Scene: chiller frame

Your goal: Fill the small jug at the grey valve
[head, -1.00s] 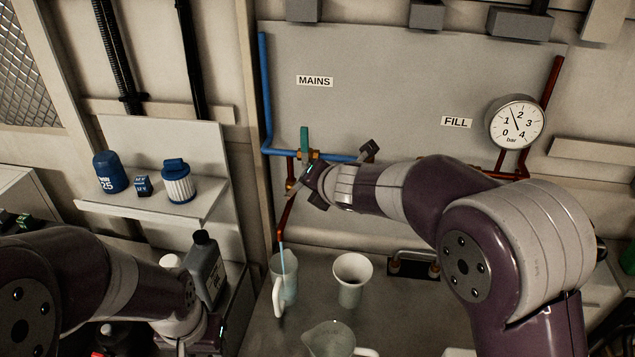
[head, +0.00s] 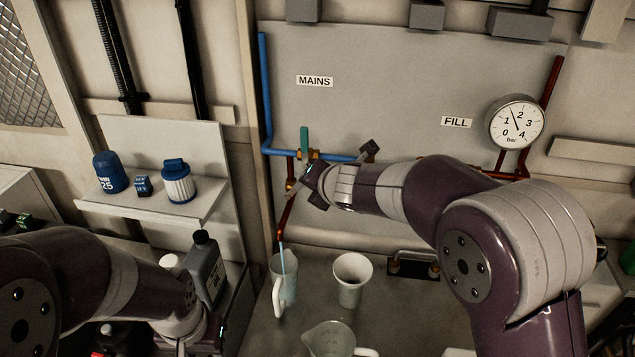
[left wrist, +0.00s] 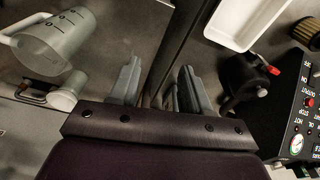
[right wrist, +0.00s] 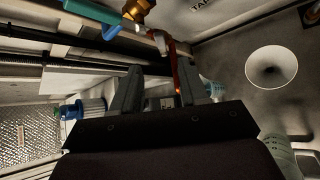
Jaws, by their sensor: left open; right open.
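A small pale jug (head: 290,292) with a white handle stands on the worktop under a copper spout (head: 281,238). A thin blue stream runs from the spout into it; its fill level is hard to tell. A grey lever (right wrist: 158,42) sits by the red-brown pipe in the right wrist view. My right gripper (head: 312,187) is open in front of the pipework, just above the spout; it also shows empty in the right wrist view (right wrist: 156,88). My left gripper (left wrist: 158,88) is open and empty, low at the left, its fingers not clear in the head view.
A white cup (head: 352,282) stands right of the jug. A larger marked jug (head: 328,340) is nearer. A green valve handle (head: 304,140) and a dark one (head: 368,149) sit on the pipes. A grey bottle (head: 206,268) stands left. A white tray (left wrist: 246,20) shows in the left wrist view.

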